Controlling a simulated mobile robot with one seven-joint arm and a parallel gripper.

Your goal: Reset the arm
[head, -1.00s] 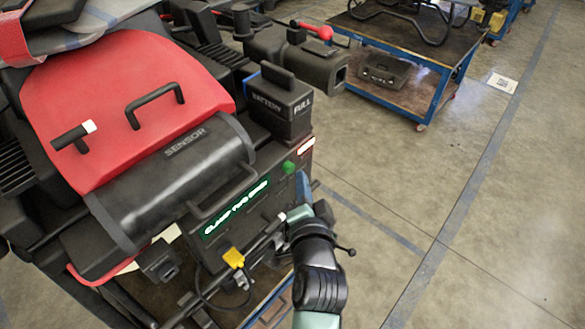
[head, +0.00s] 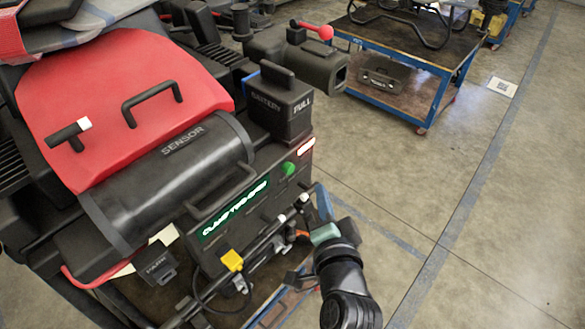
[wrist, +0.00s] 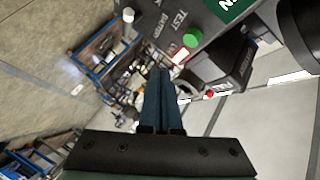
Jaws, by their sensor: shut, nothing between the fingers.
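My arm comes in from the bottom right of the head view. My gripper (head: 324,203) is beside the right end of the black spray drone (head: 270,215), with its blue fingers pointing up. The wrist view shows the two blue fingers of my gripper (wrist: 160,75) pressed together with nothing between them. The drone has a red cover (head: 110,100) and a dark sensor cylinder (head: 165,180). A green button (head: 288,168) is on the drone's panel; it also shows close to the fingertips in the wrist view (wrist: 193,40).
A black battery (head: 278,105) stands on the drone behind the panel. A blue-framed cart (head: 440,85) holding a dark case (head: 386,73) stands at the back right. The floor on the right is clear.

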